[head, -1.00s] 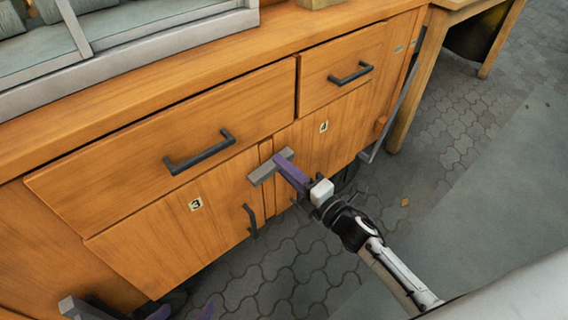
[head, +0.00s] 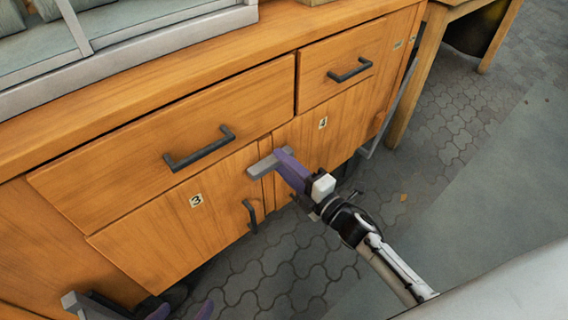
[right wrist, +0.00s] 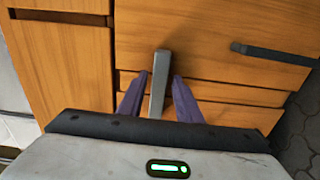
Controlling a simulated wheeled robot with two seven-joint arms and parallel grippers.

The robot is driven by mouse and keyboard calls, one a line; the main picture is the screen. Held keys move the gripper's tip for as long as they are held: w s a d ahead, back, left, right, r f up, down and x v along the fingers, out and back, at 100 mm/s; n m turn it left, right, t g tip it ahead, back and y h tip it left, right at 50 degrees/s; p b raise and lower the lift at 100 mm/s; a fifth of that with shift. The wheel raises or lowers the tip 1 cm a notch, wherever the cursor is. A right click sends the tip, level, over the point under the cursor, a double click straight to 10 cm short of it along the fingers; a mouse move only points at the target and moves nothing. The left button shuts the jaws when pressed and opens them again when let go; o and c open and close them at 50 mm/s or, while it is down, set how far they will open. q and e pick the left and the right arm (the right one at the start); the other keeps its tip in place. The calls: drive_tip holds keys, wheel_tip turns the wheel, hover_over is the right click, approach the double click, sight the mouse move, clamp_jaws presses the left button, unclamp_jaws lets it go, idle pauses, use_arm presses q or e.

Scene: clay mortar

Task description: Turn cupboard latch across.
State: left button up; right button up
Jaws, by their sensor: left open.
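The cupboard latch is a grey bar (head: 262,166) at the top of the seam between doors 3 (head: 165,222) and 4 (head: 335,130). It lies across that seam in the head view. My right gripper (head: 284,160) has purple fingers reaching the latch from the front. In the right wrist view, the latch (right wrist: 159,85) stands between the two open fingers (right wrist: 160,76), with a narrow gap on each side. Part of it is hidden by the gripper in the head view. My left gripper (head: 182,312) is at the lower left edge, open, only fingertips showing.
Dark handles sit on the wide drawer (head: 200,148), the small drawer (head: 350,71) and door 3 (head: 251,216). A grey-ended dark piece (head: 85,303) shows at lower left. A wooden table (head: 412,90) stands at right. Paved floor (head: 450,130) is open there.

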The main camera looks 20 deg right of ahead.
drive_tip(key=shift+o, duration=0.3)
drive_tip(key=shift+s, duration=0.1)
use_arm(q)
drive_tip(key=shift+s+a+r+n+t+p, duration=0.3)
drive_tip(key=shift+a+r+p, duration=0.25)
drive_tip(key=shift+p, duration=0.45)
use_arm(e)
drive_tip(key=v, duration=1)
use_arm(q)
drive_tip(key=shift+w, duration=0.1)
